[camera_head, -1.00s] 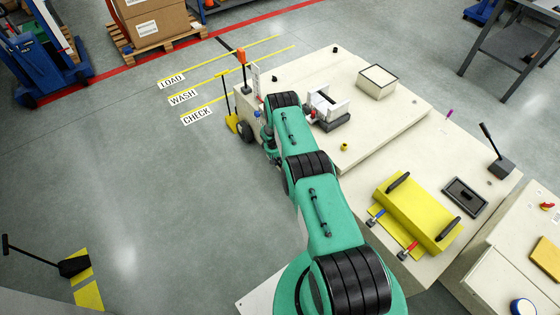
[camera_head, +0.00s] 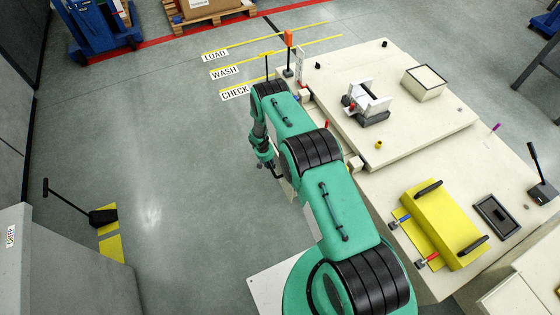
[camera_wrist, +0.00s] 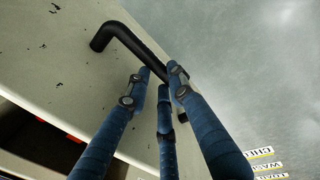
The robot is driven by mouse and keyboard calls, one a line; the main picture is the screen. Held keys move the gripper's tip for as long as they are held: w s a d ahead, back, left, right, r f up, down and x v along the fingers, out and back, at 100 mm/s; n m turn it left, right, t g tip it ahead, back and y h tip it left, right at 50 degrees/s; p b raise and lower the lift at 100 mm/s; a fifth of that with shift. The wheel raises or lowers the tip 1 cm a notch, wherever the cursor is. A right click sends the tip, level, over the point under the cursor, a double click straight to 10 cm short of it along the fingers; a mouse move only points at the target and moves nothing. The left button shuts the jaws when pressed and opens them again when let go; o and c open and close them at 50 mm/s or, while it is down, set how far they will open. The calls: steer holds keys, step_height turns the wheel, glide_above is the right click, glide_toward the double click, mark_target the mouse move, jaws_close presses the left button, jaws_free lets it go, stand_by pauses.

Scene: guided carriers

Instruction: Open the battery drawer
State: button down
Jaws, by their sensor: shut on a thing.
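The drawer's beige, chipped front panel (camera_wrist: 60,60) fills the left of the wrist view. A black bar handle (camera_wrist: 124,38) stands out from it. My gripper (camera_wrist: 160,88) has its blue fingers closed around the handle's straight part. A dark gap with red bits (camera_wrist: 45,135) shows beside the panel at the lower left; its contents are unclear. In the head view my gripper (camera_head: 276,170) is low at the left side of the beige carrier (camera_head: 400,145). A pale piece of the drawer (camera_head: 287,188) shows beyond the carrier's side, partly hidden by my arm.
On the carrier lie a yellow block with black handles (camera_head: 440,222), a black tray (camera_head: 495,217), a white-and-grey fixture (camera_head: 371,103) and an open box (camera_head: 424,82). A grey cabinet (camera_head: 70,265) stands at the lower left. The floor left of my gripper (camera_head: 180,160) is clear.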

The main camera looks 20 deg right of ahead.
steer(key=shift+a, duration=0.6)
steer(key=c, duration=1.5)
jaws_free()
steer(key=shift+r, duration=0.15)
steer(key=r, duration=0.3)
steer(key=a+r, duration=0.1)
steer(key=r, duration=0.3)
steer(key=a+r, duration=0.1)
steer(key=r, duration=0.3)
steer(key=shift+a+r, duration=0.15)
steer(key=shift+r, duration=0.1)
